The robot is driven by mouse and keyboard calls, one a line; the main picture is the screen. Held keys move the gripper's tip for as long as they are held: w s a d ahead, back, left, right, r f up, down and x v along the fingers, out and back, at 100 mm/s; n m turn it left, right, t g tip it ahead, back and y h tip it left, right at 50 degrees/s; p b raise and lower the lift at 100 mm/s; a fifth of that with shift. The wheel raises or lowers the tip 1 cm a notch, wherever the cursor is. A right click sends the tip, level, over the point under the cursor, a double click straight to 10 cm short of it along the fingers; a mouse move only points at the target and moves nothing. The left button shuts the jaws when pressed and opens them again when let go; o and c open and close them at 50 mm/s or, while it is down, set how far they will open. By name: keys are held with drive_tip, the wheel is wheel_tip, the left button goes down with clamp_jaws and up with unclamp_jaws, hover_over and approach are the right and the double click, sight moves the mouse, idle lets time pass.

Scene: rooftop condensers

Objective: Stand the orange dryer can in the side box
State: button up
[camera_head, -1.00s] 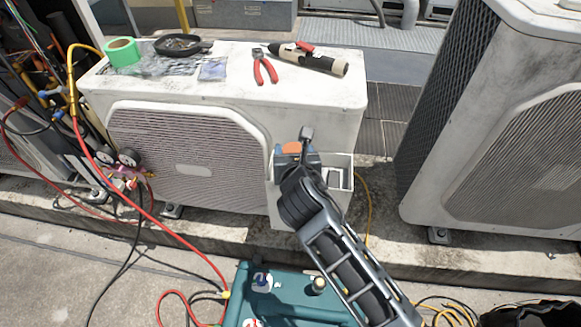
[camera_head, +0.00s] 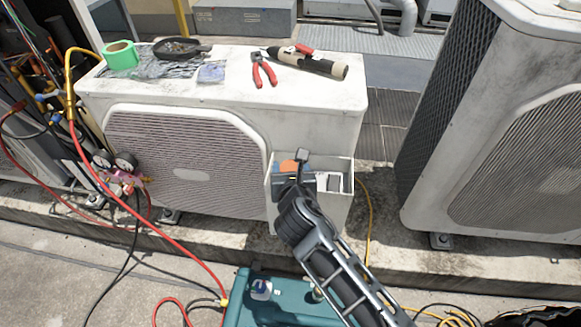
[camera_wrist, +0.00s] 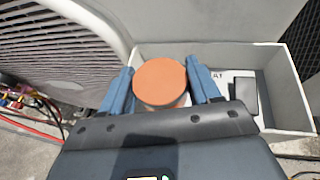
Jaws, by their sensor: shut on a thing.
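The orange dryer can (camera_head: 288,167) shows its round orange top in the wrist view (camera_wrist: 160,82), upright between two blue fingers. My gripper (camera_wrist: 162,88) is shut on it; in the head view my gripper (camera_head: 290,176) is at the left part of the side box. The side box (camera_head: 335,207) is a pale open-topped box at the condenser's right front; its rim shows in the wrist view (camera_wrist: 284,88). The can is at the box's left end. Its lower part is hidden, so I cannot tell whether it touches the box floor.
A dark flat object (camera_wrist: 244,96) lies in the box's right part. Pliers (camera_head: 264,75), a torch-like tool (camera_head: 315,63), green tape (camera_head: 121,55) and a pan (camera_head: 182,47) lie on the condenser top. Red hoses run at left. A teal machine (camera_head: 262,310) stands in front.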

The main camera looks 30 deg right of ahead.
drive_tip(key=shift+f, duration=0.25)
drive_tip(key=o, duration=1.1)
drive_tip(key=shift+r, duration=0.55)
drive_tip(key=p+v, duration=0.2)
drive_tip(key=v, duration=1)
drive_tip(key=shift+r, duration=0.1)
